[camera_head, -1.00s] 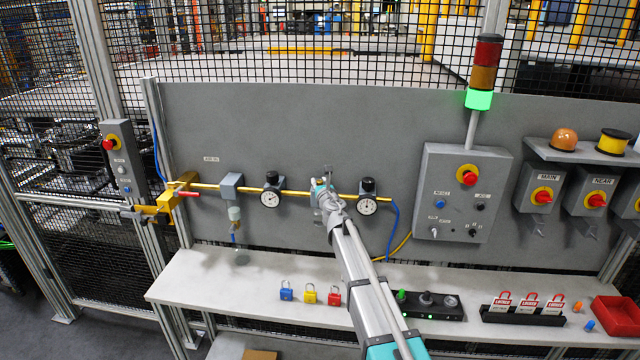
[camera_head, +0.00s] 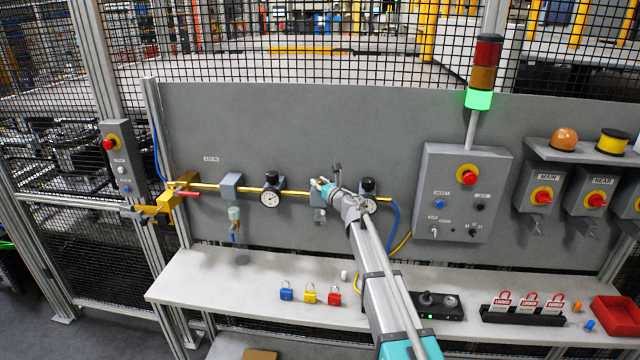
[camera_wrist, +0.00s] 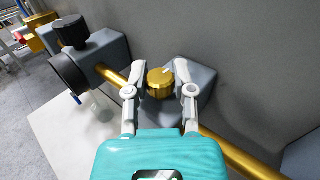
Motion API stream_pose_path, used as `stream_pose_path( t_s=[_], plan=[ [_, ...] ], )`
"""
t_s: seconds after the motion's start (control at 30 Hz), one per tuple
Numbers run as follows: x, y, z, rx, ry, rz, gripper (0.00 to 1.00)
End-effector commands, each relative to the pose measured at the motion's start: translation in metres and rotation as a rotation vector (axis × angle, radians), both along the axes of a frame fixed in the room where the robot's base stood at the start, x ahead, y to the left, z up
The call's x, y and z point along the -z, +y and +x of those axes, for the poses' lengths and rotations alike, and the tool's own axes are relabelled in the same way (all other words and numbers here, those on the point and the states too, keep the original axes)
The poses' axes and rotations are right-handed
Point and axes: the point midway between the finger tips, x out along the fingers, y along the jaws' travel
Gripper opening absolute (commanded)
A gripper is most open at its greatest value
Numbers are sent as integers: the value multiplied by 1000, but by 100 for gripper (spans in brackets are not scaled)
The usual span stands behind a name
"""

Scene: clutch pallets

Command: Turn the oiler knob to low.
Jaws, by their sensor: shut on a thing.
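The oiler knob (camera_wrist: 160,83) is a round brass-coloured cap with a pale mark on top, on a grey block (camera_wrist: 197,78) on the brass pipe. My gripper (camera_wrist: 158,80) has one pale finger on each side of the knob and is shut on it. In the head view my gripper (camera_head: 322,184) is at the grey oiler block (camera_head: 318,197) between two gauges. The knob is hard to make out there. I cannot read any low label near it.
Gauges (camera_head: 270,198) with black knobs sit left and right of the oiler on the pipe. A grey control box (camera_head: 460,215) with a red button is to the right. The shelf (camera_head: 215,285) below holds padlocks (camera_head: 310,293) and a black tray.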

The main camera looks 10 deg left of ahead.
Motion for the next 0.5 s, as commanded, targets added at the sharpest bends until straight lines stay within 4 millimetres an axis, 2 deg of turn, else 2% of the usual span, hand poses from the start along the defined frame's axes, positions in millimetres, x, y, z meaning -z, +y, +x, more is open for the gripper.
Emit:
stream_pose_path(
  t_s=[0.2,0.5],
  plan=[
    [0,0,2,-89,0,1,0],
    [0,0,1,-109,0,1,0]
  ],
)
